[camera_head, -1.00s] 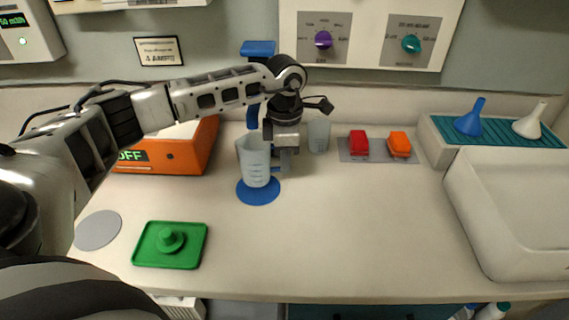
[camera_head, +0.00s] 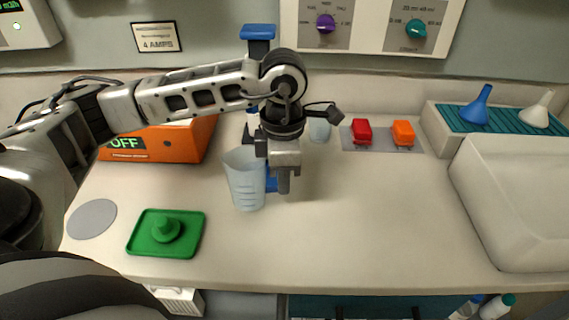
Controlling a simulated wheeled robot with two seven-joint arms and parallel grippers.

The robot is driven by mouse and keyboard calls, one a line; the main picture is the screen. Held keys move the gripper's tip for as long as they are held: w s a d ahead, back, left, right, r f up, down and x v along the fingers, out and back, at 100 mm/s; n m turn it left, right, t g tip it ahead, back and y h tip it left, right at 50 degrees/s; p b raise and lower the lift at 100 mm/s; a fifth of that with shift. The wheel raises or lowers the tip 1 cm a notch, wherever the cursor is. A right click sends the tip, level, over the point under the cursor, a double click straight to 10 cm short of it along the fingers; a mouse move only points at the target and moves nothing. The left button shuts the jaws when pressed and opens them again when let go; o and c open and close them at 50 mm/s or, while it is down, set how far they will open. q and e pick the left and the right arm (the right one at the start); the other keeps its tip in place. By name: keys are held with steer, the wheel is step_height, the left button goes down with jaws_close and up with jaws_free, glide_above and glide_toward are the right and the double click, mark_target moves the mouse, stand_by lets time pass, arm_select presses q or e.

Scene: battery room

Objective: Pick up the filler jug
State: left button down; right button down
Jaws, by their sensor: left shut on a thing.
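The filler jug (camera_head: 244,188) is a clear, pale blue measuring cup with marks on its side. It is nearly upright, slightly tilted, in the middle left of the head view. My left gripper (camera_head: 284,183) is at the jug's right side, shut on it at the blue handle side. The jug appears raised above the worktop. The blue round mat that was under it is mostly or fully hidden behind it. My right gripper is not in view.
A green tray (camera_head: 140,246) and a grey disc (camera_head: 92,219) lie at front left. An orange box (camera_head: 185,143) stands behind. Red (camera_head: 362,131) and orange (camera_head: 403,133) pieces sit on a grey pad. A white basin (camera_head: 515,215) is at right. The centre right worktop is clear.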

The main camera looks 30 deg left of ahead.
arm_select(q)
steer(key=shift+s+d+b, duration=0.25)
steer(key=shift+s+d, duration=0.35)
steer(key=shift+s, duration=0.4)
steer(key=shift+s+d+b, duration=0.2)
steer(key=shift+s+d, duration=0.45)
steer(key=shift+s, duration=0.35)
steer(key=shift+s+d+b, duration=0.25)
steer(key=shift+s+d, duration=0.35)
steer(key=shift+s, duration=0.4)
